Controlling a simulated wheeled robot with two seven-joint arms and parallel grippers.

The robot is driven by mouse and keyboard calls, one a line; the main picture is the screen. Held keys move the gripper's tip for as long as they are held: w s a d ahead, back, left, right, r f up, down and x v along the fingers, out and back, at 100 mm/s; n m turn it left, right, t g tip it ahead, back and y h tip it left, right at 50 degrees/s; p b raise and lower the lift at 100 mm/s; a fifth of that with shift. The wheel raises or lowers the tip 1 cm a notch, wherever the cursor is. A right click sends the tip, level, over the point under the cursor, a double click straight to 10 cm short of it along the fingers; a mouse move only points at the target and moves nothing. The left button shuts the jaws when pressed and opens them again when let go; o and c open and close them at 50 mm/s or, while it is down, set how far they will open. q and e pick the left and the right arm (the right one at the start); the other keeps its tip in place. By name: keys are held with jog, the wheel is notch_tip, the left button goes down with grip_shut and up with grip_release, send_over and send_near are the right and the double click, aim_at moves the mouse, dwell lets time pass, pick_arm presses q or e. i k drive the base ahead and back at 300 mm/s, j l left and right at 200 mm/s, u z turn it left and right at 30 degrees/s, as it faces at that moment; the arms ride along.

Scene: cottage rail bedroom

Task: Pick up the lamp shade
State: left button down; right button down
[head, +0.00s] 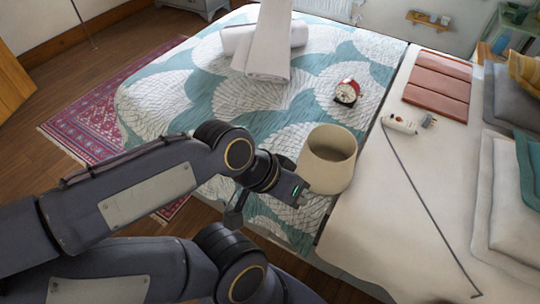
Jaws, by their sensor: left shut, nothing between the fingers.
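The lamp shade (333,148) is a beige, open-topped tapered drum. It stands on the patterned bed cover, close to the edge beside the white bedding. My left gripper (301,190) is at the lower left side of the shade, very near it; I cannot tell whether they touch. It is shut with nothing between its fingers, and its fingertips are hard to make out. My right gripper is not in view.
A red alarm clock (347,92) stands behind the shade. Rolled white towels (268,45) lie farther back on the bed. A white power strip (401,124) with a cord, a reddish-brown folded item (438,84) and pillows (511,190) are at the right.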

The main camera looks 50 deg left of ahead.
aim_at(335, 143)
jog(key=u, duration=1)
jog(key=k+l+z, duration=0.15)
jog(key=z, duration=2.35)
jog(key=j+u, duration=0.35)
jog(key=i+j+u, duration=0.1)
jog(key=j+u, duration=0.25)
jog(key=i+j+u, duration=0.1)
jog(key=u, duration=0.25)
jog(key=j, duration=0.1)
